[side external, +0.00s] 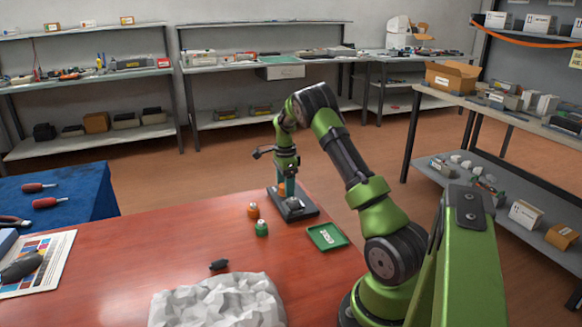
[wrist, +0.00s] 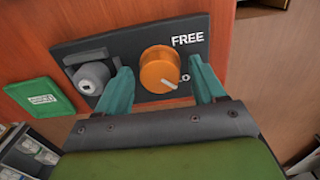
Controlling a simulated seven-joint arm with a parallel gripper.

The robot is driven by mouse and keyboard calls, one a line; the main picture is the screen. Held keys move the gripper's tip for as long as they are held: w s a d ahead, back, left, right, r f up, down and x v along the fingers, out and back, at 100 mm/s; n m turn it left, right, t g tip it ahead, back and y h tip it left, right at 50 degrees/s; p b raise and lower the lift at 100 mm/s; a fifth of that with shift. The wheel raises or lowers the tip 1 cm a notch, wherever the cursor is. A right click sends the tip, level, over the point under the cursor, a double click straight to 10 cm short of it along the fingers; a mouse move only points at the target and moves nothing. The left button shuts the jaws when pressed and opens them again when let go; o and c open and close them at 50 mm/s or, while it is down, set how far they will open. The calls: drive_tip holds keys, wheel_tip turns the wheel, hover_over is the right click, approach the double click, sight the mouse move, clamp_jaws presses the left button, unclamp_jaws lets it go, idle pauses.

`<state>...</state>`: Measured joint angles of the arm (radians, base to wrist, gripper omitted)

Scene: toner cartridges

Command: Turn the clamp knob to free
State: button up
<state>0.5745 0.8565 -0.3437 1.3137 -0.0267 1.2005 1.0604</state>
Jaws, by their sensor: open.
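The clamp knob (wrist: 160,69) is orange and round, on a dark plate (wrist: 150,35) marked FREE at its upper right in the wrist view. The knob's pale pointer line aims to the lower right, toward a second label that is partly hidden by a finger. My gripper (wrist: 160,82) is open, with one teal finger on each side of the knob. I cannot tell whether the fingers touch it. In the side view my gripper (side external: 289,188) points down over the dark plate (side external: 300,210) on the red table, and hides most of the knob.
A grey cylindrical fitting (wrist: 92,77) stands on the plate, close to the left finger. A green tray (side external: 326,236) lies right of the plate. White crumpled material (side external: 220,302) lies at the front.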

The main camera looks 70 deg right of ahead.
drive_tip(key=c, duration=1.1)
drive_tip(key=shift+o, duration=0.2)
